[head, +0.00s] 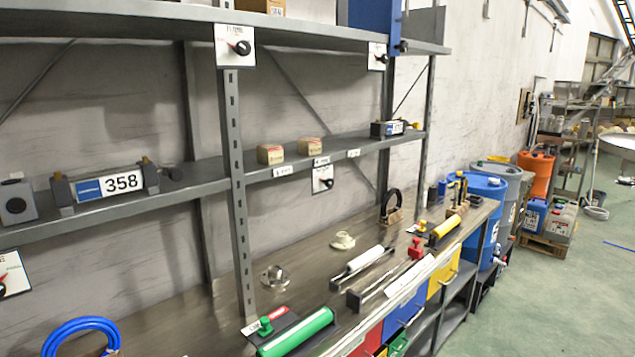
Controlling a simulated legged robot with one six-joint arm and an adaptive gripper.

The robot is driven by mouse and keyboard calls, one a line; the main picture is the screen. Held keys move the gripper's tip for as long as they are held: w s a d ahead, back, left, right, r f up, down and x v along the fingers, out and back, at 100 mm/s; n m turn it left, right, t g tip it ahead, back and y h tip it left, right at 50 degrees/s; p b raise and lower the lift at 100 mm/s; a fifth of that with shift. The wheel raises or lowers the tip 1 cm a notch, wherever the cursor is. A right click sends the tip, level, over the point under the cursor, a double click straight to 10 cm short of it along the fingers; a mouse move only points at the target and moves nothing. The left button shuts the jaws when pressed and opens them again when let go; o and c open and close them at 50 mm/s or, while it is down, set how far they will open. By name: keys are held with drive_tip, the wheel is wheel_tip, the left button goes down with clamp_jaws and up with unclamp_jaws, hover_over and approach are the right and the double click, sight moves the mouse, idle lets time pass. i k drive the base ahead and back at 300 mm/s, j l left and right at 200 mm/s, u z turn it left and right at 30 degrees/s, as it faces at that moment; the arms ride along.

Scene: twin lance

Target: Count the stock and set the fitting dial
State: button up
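Several white dial plates with black knobs show: one on the front post (236,46), one at the upper right (377,57), one under the middle shelf (323,179), and one cut off at the left edge (12,274). Their print is too small to read. Two small tan boxes, a left one (270,154) and a right one (310,146), sit apart on the middle shelf (205,181). Small white labels (283,171) are on the shelf edge. Part of another brown box (262,6) shows on the top shelf. My gripper is not in view.
The bench (220,318) below holds a green cylinder (296,333), a white cylinder (365,259), metal fittings and a blue ring (82,330). Blue drums (484,205) stand beyond. Green floor (560,300) is open at right.

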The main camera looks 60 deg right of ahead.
sight(328, 183)
drive_tip(key=z, duration=1.9)
